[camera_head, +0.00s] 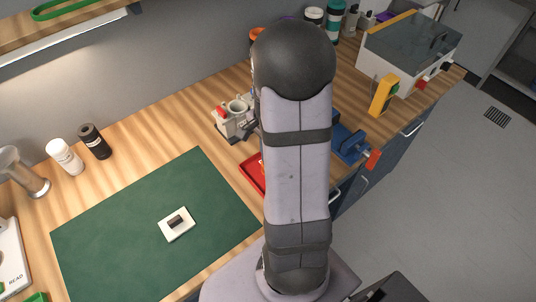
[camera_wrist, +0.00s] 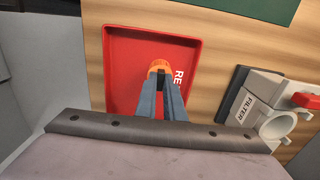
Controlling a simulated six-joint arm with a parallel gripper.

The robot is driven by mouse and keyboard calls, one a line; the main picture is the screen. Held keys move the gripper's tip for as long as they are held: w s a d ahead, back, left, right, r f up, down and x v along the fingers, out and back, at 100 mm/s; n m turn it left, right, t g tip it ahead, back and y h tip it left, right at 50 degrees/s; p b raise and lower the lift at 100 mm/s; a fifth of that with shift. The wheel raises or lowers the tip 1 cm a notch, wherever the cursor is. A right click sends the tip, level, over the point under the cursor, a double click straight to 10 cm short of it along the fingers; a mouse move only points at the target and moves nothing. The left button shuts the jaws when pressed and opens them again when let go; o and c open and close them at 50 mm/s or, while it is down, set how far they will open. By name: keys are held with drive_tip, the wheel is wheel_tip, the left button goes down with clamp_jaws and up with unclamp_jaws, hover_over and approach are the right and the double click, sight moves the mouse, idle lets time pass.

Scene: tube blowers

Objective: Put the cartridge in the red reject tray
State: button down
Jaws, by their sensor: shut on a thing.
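The red reject tray (camera_wrist: 120,60) lies on the wooden bench in the wrist view, with white lettering, partly covered, on its floor. In the head view, only the left part of the tray (camera_head: 251,173) shows beside my arm. My gripper (camera_wrist: 160,82) is over the tray in the wrist view, its fingers shut on an orange ribbed piece, which I take to be the cartridge (camera_wrist: 159,66). The rest of the cartridge is hidden by the fingers. I cannot tell whether it touches the tray floor. My arm hides the gripper in the head view.
A grey-white fixture marked FILTER (camera_wrist: 250,108) stands right of the tray in the wrist view. A green mat (camera_head: 130,235) bears a small white block with a dark top (camera_head: 177,223). A blue vise (camera_head: 347,142) stands right of my arm.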

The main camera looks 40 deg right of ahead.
drive_tip(key=shift+f, duration=0.2)
drive_tip(key=c, duration=1.9)
unclamp_jaws()
drive_tip(key=shift+o, duration=0.2)
drive_tip(key=shift+r, duration=0.1)
wheel_tip(320, 180, up, 12)
drive_tip(key=b, duration=0.2)
drive_tip(key=s+a+f+n, duration=0.3)
drive_tip(key=a+f+n, duration=0.1)
drive_tip(key=a+n, duration=0.5)
drive_tip(key=s+a+f+n, duration=0.4)
drive_tip(key=a+f+n, duration=0.1)
drive_tip(key=a+n, duration=0.4)
drive_tip(key=shift+s, duration=0.25)
drive_tip(key=shift+r, duration=0.1)
